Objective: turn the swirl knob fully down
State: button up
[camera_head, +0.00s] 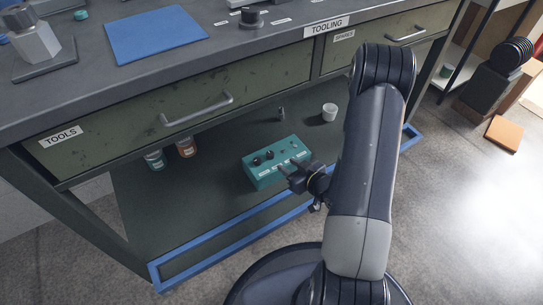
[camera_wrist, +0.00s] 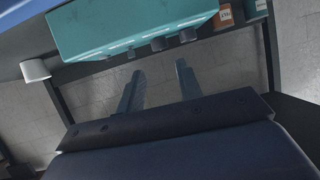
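A teal control box (camera_head: 262,180) sits on the lower shelf with several small dark knobs (camera_head: 270,155) on its top and white labels too small to read. I cannot tell which knob is the swirl knob. My gripper (camera_head: 285,170) is at the box's right front side in the head view. In the wrist view the teal box (camera_wrist: 130,25) fills the top, with knobs (camera_wrist: 158,45) along its lower edge. There my gripper (camera_wrist: 156,75) is open and empty, its two fingers apart below the knobs. I see no clear contact with a knob.
A white cup (camera_head: 329,112) and a small dark cylinder (camera_head: 282,113) stand behind the box. Two labelled jars (camera_head: 186,147) stand to its left. The workbench with its drawer (camera_head: 150,118) overhangs the shelf. A blue edge (camera_head: 215,233) runs along the shelf front.

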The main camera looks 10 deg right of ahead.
aim_at(272, 156)
jog(key=b+x, duration=0.2)
jog(key=x, duration=0.6)
jog(key=shift+w+a+f, duration=0.15)
jog(key=shift+w+f, duration=0.1)
jog(key=shift+c, duration=0.5)
jog(key=c, duration=0.6)
jog(key=shift+n+g+y, duration=0.4)
jog(key=shift+n+y, duration=0.1)
jog(key=shift+y, duration=0.1)
jog(key=o, duration=0.7)
